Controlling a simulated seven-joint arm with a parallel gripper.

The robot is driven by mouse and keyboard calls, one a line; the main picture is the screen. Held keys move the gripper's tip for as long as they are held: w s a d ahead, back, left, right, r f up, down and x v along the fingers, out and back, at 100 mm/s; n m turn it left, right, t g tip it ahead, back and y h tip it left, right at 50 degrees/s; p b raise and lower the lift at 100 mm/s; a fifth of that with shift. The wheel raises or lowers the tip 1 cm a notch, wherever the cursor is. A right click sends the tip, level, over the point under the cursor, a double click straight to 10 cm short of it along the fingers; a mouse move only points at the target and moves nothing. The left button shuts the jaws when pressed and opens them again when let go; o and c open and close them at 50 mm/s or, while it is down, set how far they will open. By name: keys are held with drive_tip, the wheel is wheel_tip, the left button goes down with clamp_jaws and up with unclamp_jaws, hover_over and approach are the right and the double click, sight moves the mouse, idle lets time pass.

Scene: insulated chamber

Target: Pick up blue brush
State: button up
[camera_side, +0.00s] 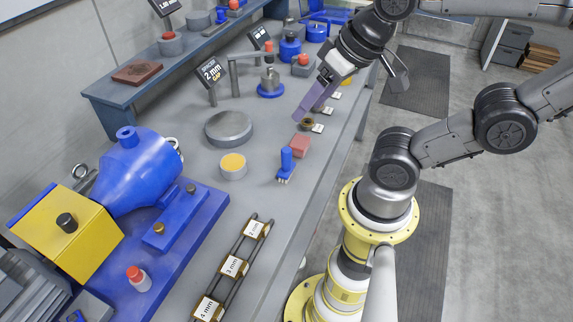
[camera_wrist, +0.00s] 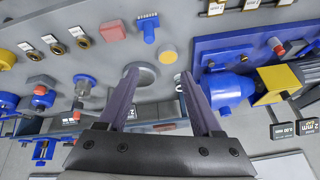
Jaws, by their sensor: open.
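In the wrist view the brush (camera_wrist: 149,28) shows near the top, beyond my fingertips. My gripper (camera_side: 300,115) hangs above the bench, farther back than the brush and apart from it. In the wrist view my gripper (camera_wrist: 158,73) has its two purple fingers spread, with nothing held between them.
A pink block (camera_side: 300,145) sits just behind the brush, and a yellow-topped round tin (camera_side: 233,166) is to its left. A grey disc (camera_side: 228,127) lies farther back. A blue pump (camera_side: 135,170) fills the left side. Labelled spacers (camera_side: 233,266) lie in front.

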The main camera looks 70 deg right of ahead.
drive_tip(key=m, duration=0.3)
drive_tip(key=m+g, duration=0.5)
drive_tip(key=m, duration=0.4)
hover_over(286, 161)
drive_tip(key=d, duration=0.1)
wheel_tip(286, 161, down, 5)
wheel_tip(286, 161, down, 9)
drive_tip(key=shift+d+f, duration=0.1)
drive_tip(key=shift+d, duration=0.05)
drive_tip(key=shift+w+f, duration=0.15)
drive_tip(key=shift+f, duration=1.15)
drive_tip(key=shift+w+f, duration=0.1)
drive_tip(key=shift+f, duration=1.2)
drive_tip(key=shift+c, duration=0.2)
clamp_jaws()
